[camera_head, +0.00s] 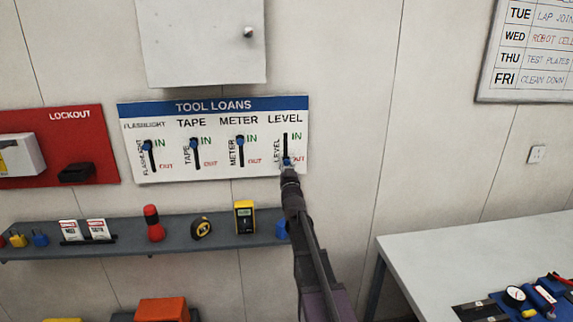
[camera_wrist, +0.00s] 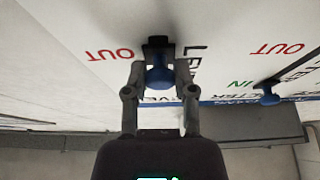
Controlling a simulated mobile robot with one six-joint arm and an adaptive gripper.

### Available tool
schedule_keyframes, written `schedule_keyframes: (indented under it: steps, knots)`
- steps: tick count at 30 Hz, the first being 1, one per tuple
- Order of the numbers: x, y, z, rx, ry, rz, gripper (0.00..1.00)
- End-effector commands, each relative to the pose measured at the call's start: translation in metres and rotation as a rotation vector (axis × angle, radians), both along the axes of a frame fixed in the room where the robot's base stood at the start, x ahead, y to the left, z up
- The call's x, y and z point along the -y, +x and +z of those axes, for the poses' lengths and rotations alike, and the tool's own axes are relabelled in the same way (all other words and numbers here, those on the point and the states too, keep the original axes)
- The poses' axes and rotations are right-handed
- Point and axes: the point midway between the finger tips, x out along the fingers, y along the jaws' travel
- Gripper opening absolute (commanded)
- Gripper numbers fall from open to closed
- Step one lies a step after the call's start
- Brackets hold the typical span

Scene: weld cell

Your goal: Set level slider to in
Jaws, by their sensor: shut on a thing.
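The TOOL LOANS board (camera_head: 215,176) hangs on the wall with FLASHLIGHT, TAPE, METER and LEVEL sliders, each with IN at the top and OUT at the bottom. The level slider's blue knob (camera_head: 287,161) is at the bottom of its slot, beside OUT. The other three knobs are at the top, by IN. My gripper (camera_head: 288,172) is at the level knob. In the wrist view my gripper (camera_wrist: 160,75) has its fingers shut around the blue level knob (camera_wrist: 159,78). A neighbouring blue knob (camera_wrist: 267,92) shows at the right there.
A grey shelf (camera_head: 120,245) below the board carries a red flashlight (camera_head: 152,223), a tape measure (camera_head: 202,228), a yellow meter (camera_head: 244,217) and a blue item partly behind my arm. A white cabinet (camera_head: 200,45) is above. A table (camera_head: 480,250) stands at the right.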

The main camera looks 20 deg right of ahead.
Motion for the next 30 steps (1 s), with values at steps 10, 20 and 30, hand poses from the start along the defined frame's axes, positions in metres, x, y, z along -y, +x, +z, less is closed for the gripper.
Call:
schedule_keyframes:
  steps: [10, 20, 30]
  knots:
    - [0.0, 0.001, 0.029, 0.0, 0.0, 0.0, 0.0]
    - [0.0, 0.001, 0.058, 0.0, 0.0, 0.0, 0.0]
    - [0.0, 0.001, 0.087, 0.0, 0.0, 0.0, 0.0]
